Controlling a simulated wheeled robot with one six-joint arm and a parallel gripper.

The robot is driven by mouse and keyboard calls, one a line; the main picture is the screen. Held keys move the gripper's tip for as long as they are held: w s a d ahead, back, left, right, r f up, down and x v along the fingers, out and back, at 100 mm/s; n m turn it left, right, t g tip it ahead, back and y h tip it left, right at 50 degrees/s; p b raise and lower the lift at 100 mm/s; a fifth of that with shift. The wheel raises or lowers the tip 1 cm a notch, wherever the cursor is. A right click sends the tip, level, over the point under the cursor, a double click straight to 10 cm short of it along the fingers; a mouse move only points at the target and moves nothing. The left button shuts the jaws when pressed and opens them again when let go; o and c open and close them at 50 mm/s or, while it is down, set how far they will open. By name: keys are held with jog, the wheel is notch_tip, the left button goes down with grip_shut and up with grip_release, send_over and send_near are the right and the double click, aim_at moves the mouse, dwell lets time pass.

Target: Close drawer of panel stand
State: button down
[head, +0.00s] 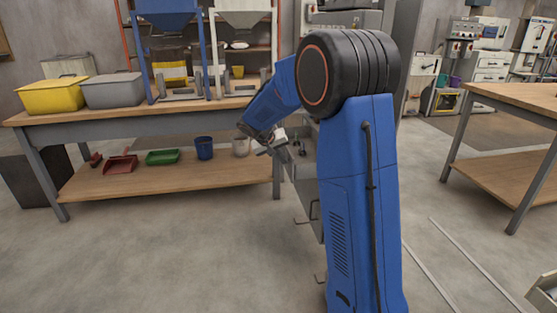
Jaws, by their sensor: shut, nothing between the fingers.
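A grey drawer cabinet (305,180), which looks like the panel stand, stands mostly hidden behind my blue arm. Its left side shows bar handles, one at middle height (314,210) and one low down. I cannot tell from here how far any drawer stands out. My gripper (268,151) is shut and empty, at the upper left of this cabinet and in front of the workbench's right end. Whether it touches the cabinet is unclear.
A workbench (110,113) on the left carries yellow and grey bins, with scoops and cups on its lower shelf. A wooden table (520,93) stands at right. Grey cabinets with panels (485,65) stand at the back right. The floor at front left is clear.

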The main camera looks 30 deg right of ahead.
jog(key=shift+d, duration=0.1)
jog(key=s+d, duration=0.1)
jog(key=d, duration=0.4)
jog(key=s+d, duration=0.2)
jog(key=d, duration=0.3)
jog(key=s+d, duration=0.1)
jog(key=d, duration=0.5)
jog(key=shift+s, duration=0.35)
